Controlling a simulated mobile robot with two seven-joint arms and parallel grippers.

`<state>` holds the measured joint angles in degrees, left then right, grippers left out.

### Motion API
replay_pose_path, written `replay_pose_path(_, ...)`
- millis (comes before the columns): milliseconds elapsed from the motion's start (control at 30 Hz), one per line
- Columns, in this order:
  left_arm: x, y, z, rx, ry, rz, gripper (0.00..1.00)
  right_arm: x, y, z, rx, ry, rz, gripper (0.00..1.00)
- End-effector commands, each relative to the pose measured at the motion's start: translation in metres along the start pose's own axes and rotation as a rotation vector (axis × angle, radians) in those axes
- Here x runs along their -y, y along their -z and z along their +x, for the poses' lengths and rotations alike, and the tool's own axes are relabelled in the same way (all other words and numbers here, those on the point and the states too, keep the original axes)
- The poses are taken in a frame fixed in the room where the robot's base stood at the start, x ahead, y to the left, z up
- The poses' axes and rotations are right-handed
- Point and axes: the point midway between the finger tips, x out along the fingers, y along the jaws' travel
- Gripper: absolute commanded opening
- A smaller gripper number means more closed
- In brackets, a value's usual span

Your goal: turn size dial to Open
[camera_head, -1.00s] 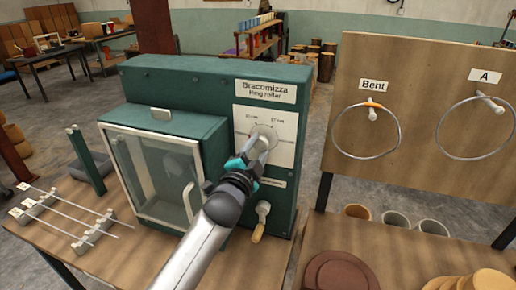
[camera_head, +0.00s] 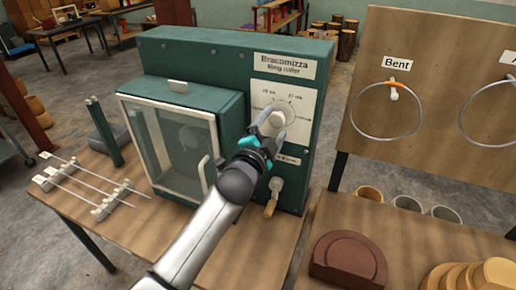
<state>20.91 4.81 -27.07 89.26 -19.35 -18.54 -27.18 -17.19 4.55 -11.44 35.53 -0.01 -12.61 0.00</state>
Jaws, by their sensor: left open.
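The ring roller (camera_head: 200,55) is a green machine on the wooden table. The round pale size dial (camera_head: 278,116) sits on its white front plate (camera_head: 300,97), with marks around it; the word at its right side is partly readable at best. My left gripper (camera_head: 273,128) is in front of the dial, its two fingers spread, tips at the dial's lower left and lower right. I cannot tell whether they touch it. The dial's lower part and some of the plate are hidden behind the fingers. My right gripper is not in view.
A glass-fronted door (camera_head: 165,140) with a pale handle stands left of my arm. A crank with a wooden grip (camera_head: 271,206) hangs below the dial. Metal rods (camera_head: 90,180) lie on the table's left. A board with rings (camera_head: 420,120) stands at right.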

Motion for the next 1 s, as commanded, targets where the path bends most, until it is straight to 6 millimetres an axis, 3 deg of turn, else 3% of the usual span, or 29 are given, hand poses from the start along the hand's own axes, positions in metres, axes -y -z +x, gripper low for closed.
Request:
replay_pose_path(700,-0.002,-0.001,-0.113,0.0,-0.003,-0.001,0.82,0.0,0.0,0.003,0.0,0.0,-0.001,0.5)
replay_pose_path(1000,-0.001,0.0,-0.139,0.001,-0.002,0.0,0.82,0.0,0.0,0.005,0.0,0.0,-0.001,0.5)
